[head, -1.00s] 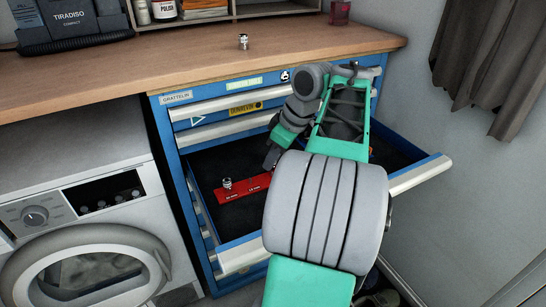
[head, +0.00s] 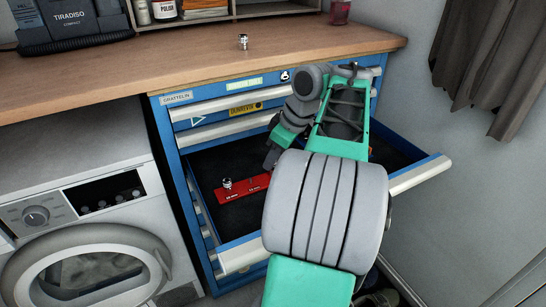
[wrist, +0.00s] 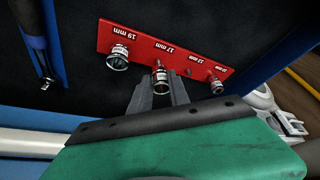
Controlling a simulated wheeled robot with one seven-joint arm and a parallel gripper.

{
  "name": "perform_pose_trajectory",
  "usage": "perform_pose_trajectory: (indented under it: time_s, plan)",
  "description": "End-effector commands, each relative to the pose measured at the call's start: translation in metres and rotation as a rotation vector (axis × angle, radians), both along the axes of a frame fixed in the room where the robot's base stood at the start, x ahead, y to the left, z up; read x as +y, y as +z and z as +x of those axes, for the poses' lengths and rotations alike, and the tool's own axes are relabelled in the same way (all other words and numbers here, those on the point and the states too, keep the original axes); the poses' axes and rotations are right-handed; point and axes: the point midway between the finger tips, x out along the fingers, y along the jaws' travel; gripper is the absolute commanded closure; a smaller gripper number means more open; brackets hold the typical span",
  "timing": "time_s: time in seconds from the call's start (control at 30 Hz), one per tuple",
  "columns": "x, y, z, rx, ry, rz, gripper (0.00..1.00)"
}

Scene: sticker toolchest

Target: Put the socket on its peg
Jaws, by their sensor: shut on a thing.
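My gripper (wrist: 160,90) is shut on a small chrome socket (wrist: 160,76) beside the rail's second label, which seems to read 17 mm. I cannot tell whether this socket is around a peg. Another small socket (wrist: 215,84) stands at the far end.
The drawer's front edge (head: 240,256) and side wall enclose the rail. Another chrome socket (head: 243,41) stands on the wooden worktop (head: 200,62). A washing machine (head: 85,220) stands left.

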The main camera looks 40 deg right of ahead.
Motion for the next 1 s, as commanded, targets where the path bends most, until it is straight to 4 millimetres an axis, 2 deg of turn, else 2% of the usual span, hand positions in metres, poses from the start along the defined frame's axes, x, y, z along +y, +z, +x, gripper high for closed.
perform_pose_trajectory:
  time_s: [0.77, 1.0]
  plan:
    - [0.0000, 0.0001, 0.0001, 0.000, 0.000, 0.000, 1.00]
    - [0.0000, -0.0056, 0.0001, 0.000, 0.000, 0.000, 1.00]
